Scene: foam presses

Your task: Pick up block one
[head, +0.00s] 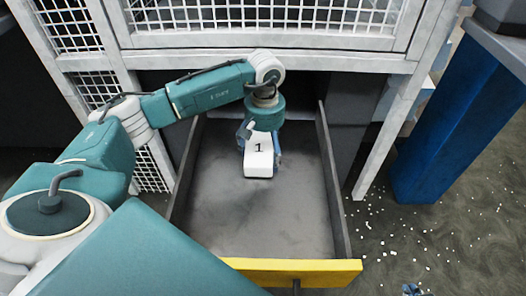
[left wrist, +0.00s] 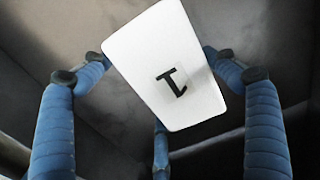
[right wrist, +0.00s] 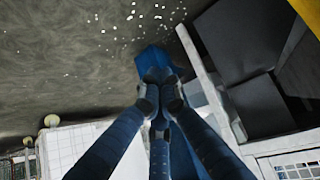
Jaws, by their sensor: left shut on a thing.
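Block one (head: 258,166) is a white block with a black "1" on its face. It is at the far part of the open drawer (head: 285,235), within the drawer's outline in the head view. I cannot tell whether it touches the drawer floor. My left gripper (head: 261,152) is shut on the block, with blue fingers on its sides. The left wrist view shows the block (left wrist: 165,65) tilted between the fingers. My right gripper (right wrist: 158,90) has its fingertips together in the right wrist view, with nothing visible held between them.
The drawer has dark side walls and a yellow front edge (head: 300,272) with a handle. A white mesh-panelled frame (head: 270,40) stands above it. A blue post (head: 440,125) stands at the right. White bits (head: 410,240) are scattered on the floor right of the drawer.

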